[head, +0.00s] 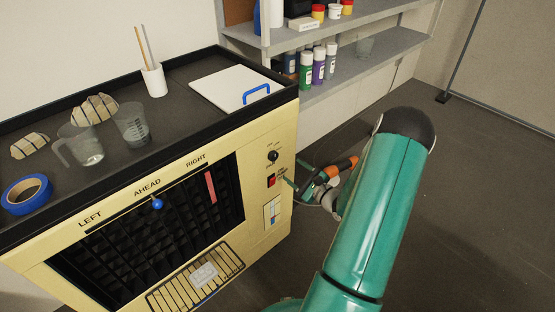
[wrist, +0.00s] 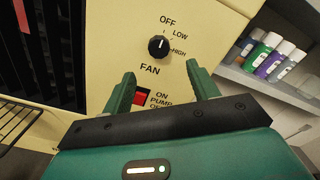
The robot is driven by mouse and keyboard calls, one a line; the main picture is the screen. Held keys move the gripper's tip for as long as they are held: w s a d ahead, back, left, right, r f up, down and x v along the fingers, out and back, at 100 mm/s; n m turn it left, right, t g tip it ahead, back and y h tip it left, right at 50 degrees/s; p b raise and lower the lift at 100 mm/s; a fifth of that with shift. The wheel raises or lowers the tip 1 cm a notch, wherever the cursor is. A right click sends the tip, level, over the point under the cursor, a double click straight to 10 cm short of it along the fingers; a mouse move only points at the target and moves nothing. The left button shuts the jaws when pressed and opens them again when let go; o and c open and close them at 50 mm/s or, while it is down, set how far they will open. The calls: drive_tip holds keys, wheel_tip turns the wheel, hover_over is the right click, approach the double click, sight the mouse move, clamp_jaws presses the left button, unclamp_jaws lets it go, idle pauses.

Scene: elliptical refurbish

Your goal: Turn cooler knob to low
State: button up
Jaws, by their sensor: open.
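The cooler (head: 262,185) is a cream cabinet with a dark louvred grille. Its black fan knob (head: 273,156) sits on the upper right of the front. In the wrist view the fan knob (wrist: 158,46) has OFF above it, LOW to its upper right and HIGH to its right; its white mark points up, toward OFF. My gripper (wrist: 162,85) is open and empty, its two green fingers below the knob and apart from it, one on each side. In the head view my gripper (head: 310,182) is beside the cooler's right front, partly hidden by my arm.
A red pump switch (wrist: 141,97) lies just below the knob, close to the left finger. A blue-tipped louvre lever (head: 157,204) is on the grille. Cups, tape and a white board (head: 228,88) lie on the cooler's top. Shelves with bottles (head: 318,68) stand behind. Floor at right is clear.

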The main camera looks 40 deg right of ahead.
sight(275, 158)
drive_tip(key=w, duration=1)
drive_tip(key=shift+a, duration=0.15)
drive_tip(key=shift+s, duration=0.1)
drive_tip(key=c, duration=1)
